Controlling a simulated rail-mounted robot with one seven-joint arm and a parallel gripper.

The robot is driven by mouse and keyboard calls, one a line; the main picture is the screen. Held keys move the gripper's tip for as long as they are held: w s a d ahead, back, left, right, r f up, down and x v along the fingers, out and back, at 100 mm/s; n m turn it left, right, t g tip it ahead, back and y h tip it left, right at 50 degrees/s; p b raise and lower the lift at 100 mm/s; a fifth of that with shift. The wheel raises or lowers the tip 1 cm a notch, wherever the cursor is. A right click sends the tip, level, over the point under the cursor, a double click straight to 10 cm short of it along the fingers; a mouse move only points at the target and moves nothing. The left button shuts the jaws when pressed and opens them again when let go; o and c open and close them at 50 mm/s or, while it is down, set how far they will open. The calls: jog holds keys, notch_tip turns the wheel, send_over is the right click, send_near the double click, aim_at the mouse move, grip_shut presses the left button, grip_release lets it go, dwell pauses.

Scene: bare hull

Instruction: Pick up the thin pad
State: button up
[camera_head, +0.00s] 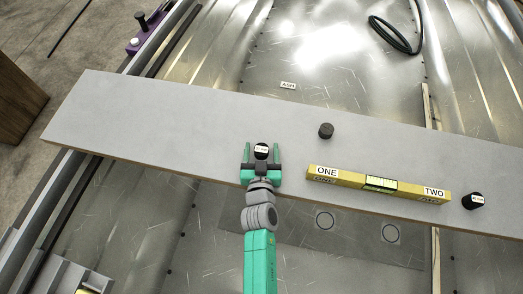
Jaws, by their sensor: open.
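My gripper (261,148) is open over the grey board (180,120), its two green fingers pointing away from me. A small black round piece with a white label (261,150) sits between the fingers, with a visible gap on each side. Its label is too small to read. A similar black piece with a white label (475,202) stands near the board's right end. A plain dark round piece (326,131) stands on the board right of my gripper. I cannot tell which of these is the thin pad.
A yellow spirit level (380,184) marked ONE and TWO lies on the board, right of my gripper. A dark hose (390,35) lies at the back right on the metal hull. The board's left part is clear.

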jog(key=shift+w, duration=0.1)
jog(key=c, duration=1.1)
jog(key=shift+r, duration=0.1)
jog(key=shift+r+p, duration=0.25)
jog(key=shift+p, duration=0.05)
jog(key=s+p, duration=0.1)
jog(key=s, duration=1.7)
jog(key=shift+a, duration=0.2)
jog(key=w+r+p, duration=0.4)
jog(key=r+p, duration=0.1)
jog(key=r, duration=0.6)
jog(key=w+r+p, duration=0.3)
jog(key=r+p, duration=0.3)
jog(key=r, duration=0.5)
jog(key=r+p, duration=0.8)
jog(key=p, duration=0.3)
jog(key=s+r+p, duration=0.1)
jog(key=r+p, duration=0.8)
jog(key=p, duration=0.3)
jog(key=s+r+p, duration=0.1)
jog(key=r+p, duration=0.7)
jog(key=p, duration=0.4)
jog(key=shift+s+d+r, duration=0.15)
jog(key=shift+d+r, duration=0.05)
